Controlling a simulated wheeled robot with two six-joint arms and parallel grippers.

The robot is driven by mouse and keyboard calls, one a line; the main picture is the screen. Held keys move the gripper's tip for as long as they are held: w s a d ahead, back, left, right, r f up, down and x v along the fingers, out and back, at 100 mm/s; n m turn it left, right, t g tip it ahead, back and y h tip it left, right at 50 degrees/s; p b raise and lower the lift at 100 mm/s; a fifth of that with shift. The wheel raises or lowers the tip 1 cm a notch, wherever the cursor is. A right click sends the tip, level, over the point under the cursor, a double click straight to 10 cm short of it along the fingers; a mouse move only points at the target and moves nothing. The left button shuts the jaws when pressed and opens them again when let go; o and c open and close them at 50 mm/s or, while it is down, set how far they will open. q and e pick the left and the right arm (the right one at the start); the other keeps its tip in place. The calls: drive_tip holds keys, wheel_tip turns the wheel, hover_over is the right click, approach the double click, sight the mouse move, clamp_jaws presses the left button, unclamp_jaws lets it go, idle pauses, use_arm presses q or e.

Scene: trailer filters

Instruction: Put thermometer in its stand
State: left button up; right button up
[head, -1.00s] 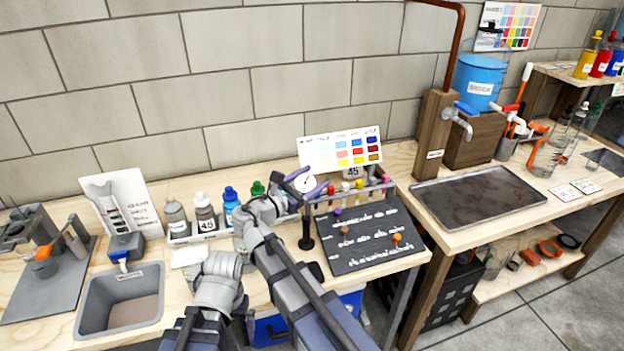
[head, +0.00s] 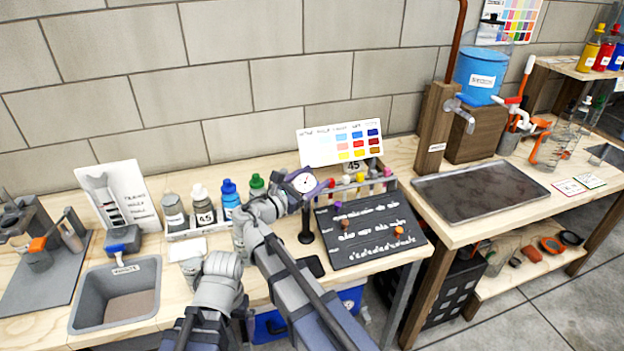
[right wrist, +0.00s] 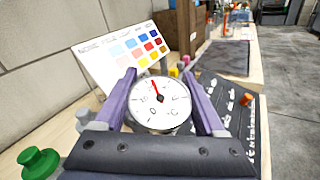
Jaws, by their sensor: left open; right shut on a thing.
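The thermometer has a round white dial (head: 303,182) with a red pointer, and it fills the middle of the right wrist view (right wrist: 158,105). My right gripper (head: 313,181) is shut on it, with a purple finger on each side of the dial. Its stem is hidden. A dark upright post with a round foot (head: 305,236), which looks like the stand, is on the bench just below the dial in the head view. I cannot tell whether the thermometer touches it. My left arm shows at the lower middle, but its gripper is not visible.
A dark board (head: 370,232) with small coloured pieces lies right of the post. A rack of capped tubes (head: 357,188) and a colour card (head: 345,146) stand behind. Several bottles (head: 203,204) and a grey basin (head: 117,294) are to the left. A dark flat item (head: 313,266) lies in front.

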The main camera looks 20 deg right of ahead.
use_arm(q)
drive_tip(key=shift+f+b, duration=0.9)
drive_tip(key=shift+f, duration=0.15)
use_arm(e)
drive_tip(key=shift+f, duration=1.05)
drive_tip(key=o, duration=1.5)
